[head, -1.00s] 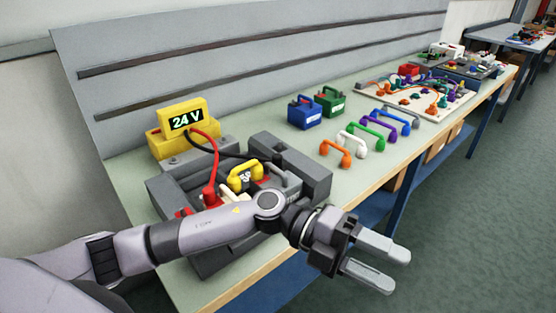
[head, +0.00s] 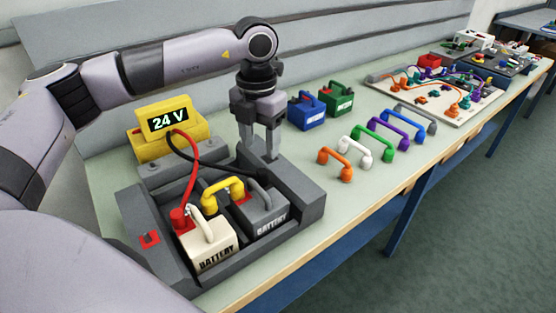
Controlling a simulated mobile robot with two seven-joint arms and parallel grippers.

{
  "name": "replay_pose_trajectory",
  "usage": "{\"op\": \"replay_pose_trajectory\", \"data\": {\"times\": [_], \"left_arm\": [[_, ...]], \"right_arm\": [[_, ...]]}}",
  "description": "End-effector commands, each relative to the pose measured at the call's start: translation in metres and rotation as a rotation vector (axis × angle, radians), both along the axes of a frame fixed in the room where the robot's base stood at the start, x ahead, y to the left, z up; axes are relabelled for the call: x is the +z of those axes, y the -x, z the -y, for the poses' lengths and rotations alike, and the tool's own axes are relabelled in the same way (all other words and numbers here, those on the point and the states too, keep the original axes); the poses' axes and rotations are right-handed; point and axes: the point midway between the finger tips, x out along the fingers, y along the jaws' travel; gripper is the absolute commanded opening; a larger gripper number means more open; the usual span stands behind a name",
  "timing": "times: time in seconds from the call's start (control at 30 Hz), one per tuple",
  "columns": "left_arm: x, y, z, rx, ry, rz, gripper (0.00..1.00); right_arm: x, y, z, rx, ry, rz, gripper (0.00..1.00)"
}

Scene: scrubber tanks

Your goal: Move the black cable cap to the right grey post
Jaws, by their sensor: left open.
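My left gripper (head: 260,156) points straight down, open, over the back of the dark grey tray (head: 300,190). Its fingertips are close to the far end of the black cable (head: 215,158). The black cap at that end is partly hidden, and I cannot tell whether it sits between the fingers. A grey battery (head: 268,214) and a white battery (head: 208,250) stand in the tray. A yellow bridge (head: 222,186) spans between them. A red cable cap (head: 180,218) sits on the white battery. The grey battery's right post is not clearly visible. My right gripper is not in view.
A yellow 24 V display (head: 165,122) stands behind the tray. Blue (head: 306,114) and green (head: 338,100) batteries stand to the right. Several coloured bridges, including an orange one (head: 335,160), line the bench.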

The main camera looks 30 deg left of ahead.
Motion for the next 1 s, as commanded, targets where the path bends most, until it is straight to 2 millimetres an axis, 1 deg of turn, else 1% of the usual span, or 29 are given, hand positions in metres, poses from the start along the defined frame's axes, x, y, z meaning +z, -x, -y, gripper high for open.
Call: {"op": "replay_pose_trajectory", "data": {"times": [0.3, 0.47, 0.63, 0.77, 0.87, 0.9, 1.0], "left_arm": [[0.001, 0.000, -0.001, 0.003, -0.005, 0.000, 0.54], [0.000, 0.000, -0.001, 0.002, -0.004, 0.000, 0.54], [-0.006, 0.000, -0.001, 0.001, -0.003, 0.000, 0.54], [-0.016, 0.000, -0.001, 0.001, -0.003, -0.003, 0.54], [-0.028, 0.001, -0.001, 0.001, -0.004, -0.002, 0.54], [-0.038, 0.000, -0.001, 0.001, -0.004, -0.001, 0.54], [-0.053, 0.000, -0.001, 0.002, -0.003, 0.000, 0.54]], "right_arm": [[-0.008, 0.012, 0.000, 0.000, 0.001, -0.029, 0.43], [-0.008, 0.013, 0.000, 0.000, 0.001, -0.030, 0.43], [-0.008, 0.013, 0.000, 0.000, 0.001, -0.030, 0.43], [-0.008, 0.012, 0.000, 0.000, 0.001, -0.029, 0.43], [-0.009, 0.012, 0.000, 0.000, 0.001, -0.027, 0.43], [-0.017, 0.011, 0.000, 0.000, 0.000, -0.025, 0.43], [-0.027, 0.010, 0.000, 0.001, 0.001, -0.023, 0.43]]}}
